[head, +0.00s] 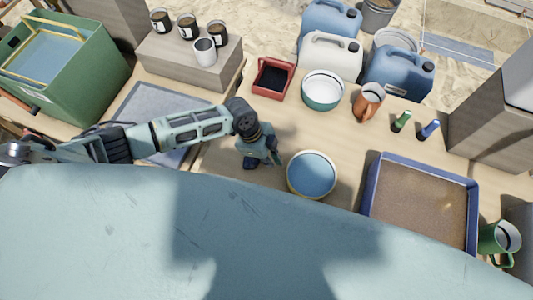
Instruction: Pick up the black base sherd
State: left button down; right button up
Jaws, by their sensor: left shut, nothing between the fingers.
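I cannot make out the black base sherd for certain. The small red tray (289,83) at the back of the table has a dark inside, and I cannot tell whether a sherd lies in it. My left arm reaches in from the left, and my left gripper (264,163) points down over the table, just left of the round blue-filled basin (311,174). The gripper is shut with nothing seen in it. The spot under it is hidden by the gripper and its shadow. My right gripper is not in view.
A blue-rimmed sand tray (373,182) stands at the right. A white-and-green bowl (322,89), an orange-brown jug (368,102) and two small bottles, green (402,121) and blue (430,129), stand at the back. A grey mat (140,101) lies under my left arm.

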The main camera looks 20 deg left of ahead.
pick_arm(q)
jog(key=shift+f, duration=0.1)
jog(key=shift+a, duration=0.4)
jog(key=a+b, duration=0.1)
jog(key=a, duration=0.5)
jog(key=a+b, duration=0.1)
jog(key=a, duration=0.5)
jog(key=shift+w+a+f, duration=0.1)
jog(key=shift+w, duration=0.1)
jog(key=shift+d, duration=0.25)
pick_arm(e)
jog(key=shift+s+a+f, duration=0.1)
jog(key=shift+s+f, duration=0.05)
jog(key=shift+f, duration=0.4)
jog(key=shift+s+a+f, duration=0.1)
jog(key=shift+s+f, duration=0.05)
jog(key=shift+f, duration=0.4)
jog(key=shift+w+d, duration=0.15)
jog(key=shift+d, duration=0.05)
pick_arm(q)
jog(key=shift+r, duration=0.2)
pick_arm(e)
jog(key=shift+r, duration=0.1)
